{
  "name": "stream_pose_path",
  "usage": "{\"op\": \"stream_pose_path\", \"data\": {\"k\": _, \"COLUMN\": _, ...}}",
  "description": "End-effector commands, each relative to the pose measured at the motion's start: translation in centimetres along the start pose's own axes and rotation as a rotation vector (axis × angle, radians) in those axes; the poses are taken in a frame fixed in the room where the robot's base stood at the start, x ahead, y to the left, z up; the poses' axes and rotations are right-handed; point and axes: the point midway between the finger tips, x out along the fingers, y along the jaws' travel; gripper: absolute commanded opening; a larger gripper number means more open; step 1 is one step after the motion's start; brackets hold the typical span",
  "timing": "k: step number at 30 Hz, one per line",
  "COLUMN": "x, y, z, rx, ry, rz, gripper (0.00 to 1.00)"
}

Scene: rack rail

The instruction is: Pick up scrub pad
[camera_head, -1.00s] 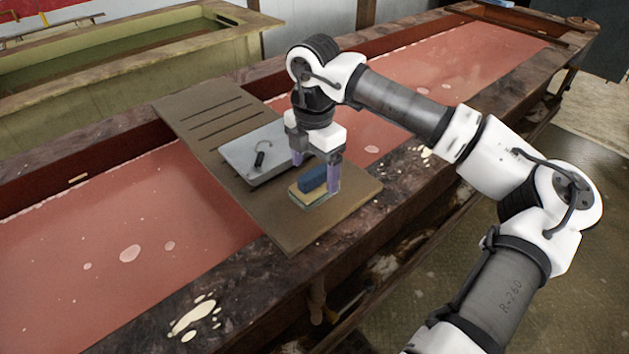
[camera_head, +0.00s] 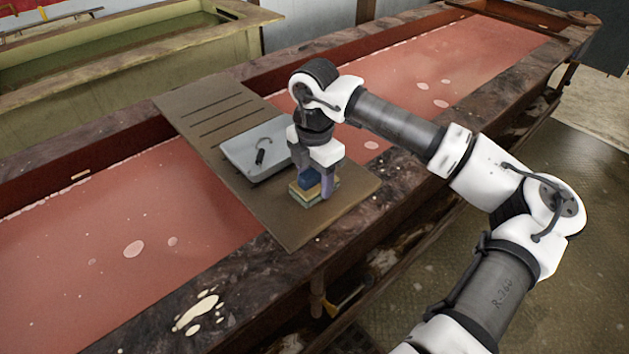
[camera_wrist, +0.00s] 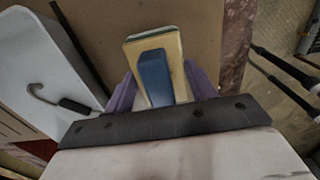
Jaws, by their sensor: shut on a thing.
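The scrub pad (camera_head: 304,195) is a yellowish block with a blue grip on top. It sits at the front part of a brown board (camera_head: 291,232), and I cannot tell whether it still touches the board. My gripper (camera_head: 314,190) points down over it, with its purple fingers shut on the pad. In the wrist view, the scrub pad (camera_wrist: 156,68) lies between the two fingers of my gripper (camera_wrist: 160,92). The fingers hide part of the pad's sides.
A grey-white tray (camera_head: 240,160) with a dark hooked tool (camera_head: 261,153) lies on the board just left of my gripper. The board spans a long trough of pink liquid (camera_head: 110,240) with a dark, stained rim. Another trough (camera_head: 120,62) stands behind.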

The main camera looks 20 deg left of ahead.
Motion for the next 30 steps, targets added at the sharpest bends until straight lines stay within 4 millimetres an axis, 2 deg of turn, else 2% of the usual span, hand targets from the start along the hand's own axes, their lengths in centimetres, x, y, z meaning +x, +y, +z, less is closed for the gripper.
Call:
{"op": "stream_pose_path", "data": {"k": 8, "x": -0.4, "y": 0.0, "z": 0.1, "rx": 0.000, "ry": -0.002, "rz": 0.001, "gripper": 0.32}}
{"op": "stream_pose_path", "data": {"k": 14, "x": -2.6, "y": 0.0, "z": 0.1, "rx": 0.000, "ry": -0.004, "rz": 0.001, "gripper": 0.32}}
{"op": "stream_pose_path", "data": {"k": 17, "x": -4.6, "y": 0.1, "z": 0.1, "rx": 0.001, "ry": -0.006, "rz": 0.003, "gripper": 0.32}}
{"op": "stream_pose_path", "data": {"k": 24, "x": -11.4, "y": 0.1, "z": 0.0, "rx": 0.002, "ry": -0.006, "rz": 0.003, "gripper": 0.32}}
{"op": "stream_pose_path", "data": {"k": 30, "x": -16.3, "y": 0.1, "z": 0.0, "rx": 0.002, "ry": -0.004, "rz": 0.002, "gripper": 0.32}}
